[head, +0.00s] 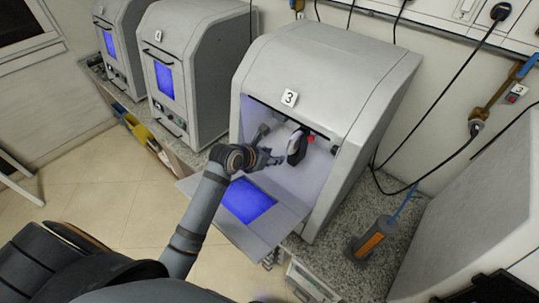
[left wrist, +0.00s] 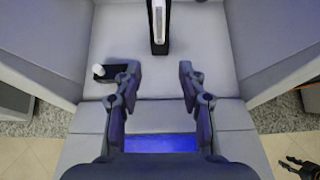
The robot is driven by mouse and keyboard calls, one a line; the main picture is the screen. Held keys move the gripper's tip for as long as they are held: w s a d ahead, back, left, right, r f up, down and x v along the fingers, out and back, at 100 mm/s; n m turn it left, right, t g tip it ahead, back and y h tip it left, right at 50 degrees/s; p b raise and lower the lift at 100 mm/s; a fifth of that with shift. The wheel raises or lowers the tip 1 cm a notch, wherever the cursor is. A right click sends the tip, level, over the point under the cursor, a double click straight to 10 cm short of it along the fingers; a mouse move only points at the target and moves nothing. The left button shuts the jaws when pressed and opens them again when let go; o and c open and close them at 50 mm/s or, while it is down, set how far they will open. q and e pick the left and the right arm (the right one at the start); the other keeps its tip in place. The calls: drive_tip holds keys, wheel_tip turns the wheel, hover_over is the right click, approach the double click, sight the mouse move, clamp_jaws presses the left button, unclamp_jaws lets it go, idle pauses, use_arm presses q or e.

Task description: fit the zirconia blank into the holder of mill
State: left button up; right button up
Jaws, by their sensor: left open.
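Mill 3 (head: 330,85) stands open, its door (head: 272,222) folded down. Inside it is a dark holder (head: 298,150) with a white piece (head: 294,138) at it, which looks like the zirconia blank. In the left wrist view the dark holder (left wrist: 159,46) is straight ahead at the top, with a white strip (left wrist: 159,14) seen edge-on; I cannot tell how fully the blank is seated. My left gripper (head: 274,156) is inside the mill mouth, open and empty, its fingers (left wrist: 158,84) apart and short of the holder. A dark jointed part (left wrist: 301,168), possibly my right gripper, shows at the lower right.
A dark bracket with a white knob (left wrist: 99,71) is left of my left fingers. The mill's side walls flank the gripper. Two shut mills (head: 185,65) (head: 118,40) stand to the left. Cables hang at right.

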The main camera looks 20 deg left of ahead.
use_arm(q)
drive_tip(key=shift+v, duration=1.15)
